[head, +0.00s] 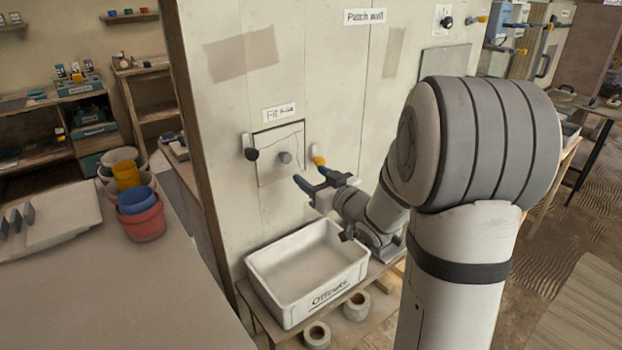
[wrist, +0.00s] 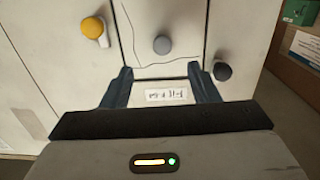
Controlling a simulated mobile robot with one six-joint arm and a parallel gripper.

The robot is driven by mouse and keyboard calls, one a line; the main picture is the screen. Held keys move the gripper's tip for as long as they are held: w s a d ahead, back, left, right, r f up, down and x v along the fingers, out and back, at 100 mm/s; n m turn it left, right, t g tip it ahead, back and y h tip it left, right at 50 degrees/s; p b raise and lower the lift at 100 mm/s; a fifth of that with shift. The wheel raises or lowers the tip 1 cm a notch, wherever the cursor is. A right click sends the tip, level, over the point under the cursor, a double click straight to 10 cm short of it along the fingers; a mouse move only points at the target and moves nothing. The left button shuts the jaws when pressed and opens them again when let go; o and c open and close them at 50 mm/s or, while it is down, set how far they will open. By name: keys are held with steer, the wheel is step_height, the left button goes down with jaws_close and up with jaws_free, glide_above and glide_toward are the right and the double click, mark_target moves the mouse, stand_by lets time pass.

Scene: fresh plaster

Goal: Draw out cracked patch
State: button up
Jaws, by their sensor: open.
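The cracked patch (head: 268,171) is a pale square panel in the wall under a small paper label (head: 279,113). A thin crack line runs across it, and a round grey knob (head: 285,157) stands out from its middle. My gripper (head: 310,178) is open and empty, in front of the wall, just right of the patch's lower corner in the head view. In the wrist view the open fingers (wrist: 160,70) point toward the patch (wrist: 185,22). The grey knob (wrist: 162,45) appears beyond and between the fingertips, apart from them.
A black knob (head: 252,154) and a yellow knob (head: 318,160) flank the patch on the wall. A white bin marked Offcuts (head: 308,292) stands on a low bench below; it looks empty. Rolls lie under the bench. Buckets (head: 140,218) stand on the left table.

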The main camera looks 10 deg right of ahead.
mark_target(288, 158)
steer(key=x, duration=0.8)
steer(key=shift+w+a+p, duration=0.3)
steer(key=shift+x, duration=0.95)
steer(key=shift+r, duration=0.1)
steer(key=c, duration=1)
steer(key=shift+r+b, duration=0.15)
steer(key=shift+b, duration=0.15)
steer(key=shift+s+d, duration=0.1)
